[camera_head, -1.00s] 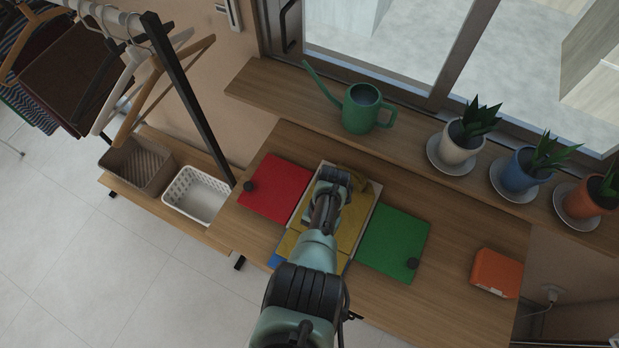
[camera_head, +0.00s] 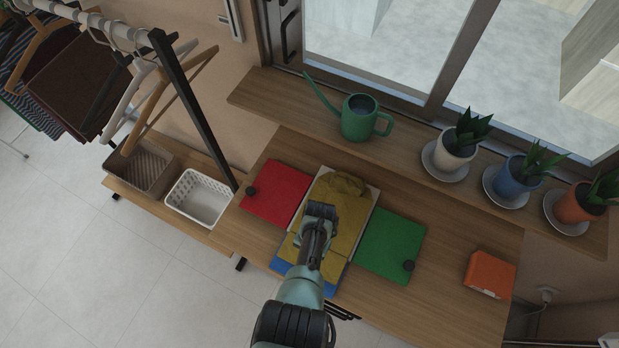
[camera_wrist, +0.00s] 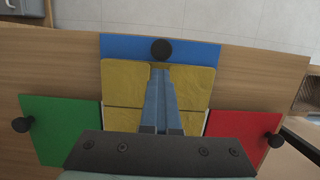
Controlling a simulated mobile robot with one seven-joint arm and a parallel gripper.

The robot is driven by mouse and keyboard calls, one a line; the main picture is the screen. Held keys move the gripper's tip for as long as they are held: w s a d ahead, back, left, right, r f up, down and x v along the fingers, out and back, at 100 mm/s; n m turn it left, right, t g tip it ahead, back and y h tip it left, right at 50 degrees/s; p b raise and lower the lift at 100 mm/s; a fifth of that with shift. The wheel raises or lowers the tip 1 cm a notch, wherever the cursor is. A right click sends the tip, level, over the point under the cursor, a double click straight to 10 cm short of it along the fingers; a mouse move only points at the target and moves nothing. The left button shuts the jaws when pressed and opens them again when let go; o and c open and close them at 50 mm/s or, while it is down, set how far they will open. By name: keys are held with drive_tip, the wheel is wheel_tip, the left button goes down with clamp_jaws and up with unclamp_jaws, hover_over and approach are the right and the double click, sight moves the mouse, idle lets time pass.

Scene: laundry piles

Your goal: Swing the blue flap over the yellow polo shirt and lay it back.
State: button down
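The yellow polo shirt (camera_head: 345,212) lies folded on the pale middle board, with a bunched part at its far end. In the wrist view the shirt (camera_wrist: 125,84) shows as two folded side panels. The blue flap (camera_head: 330,285) lies flat at the near end, partly hidden by my arm. In the wrist view the flap (camera_wrist: 125,47) has a round black knob (camera_wrist: 161,50). My gripper (camera_wrist: 161,70) points down over the shirt. Its fingers are close together with nothing seen between them, and their tips appear just short of the knob. The head view hides the fingertips.
A red flap (camera_head: 277,192) and a green flap (camera_head: 390,247) lie flat on either side. An orange box (camera_head: 490,274) sits on the table's right. A green watering can (camera_head: 358,118) and potted plants stand on the shelf behind. A clothes rack and baskets stand left.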

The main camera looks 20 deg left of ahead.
drive_tip(key=shift+s+f, duration=0.3)
drive_tip(key=shift+s, duration=0.35)
drive_tip(key=shift+f+t, duration=0.1)
drive_tip(key=shift+t, duration=0.2)
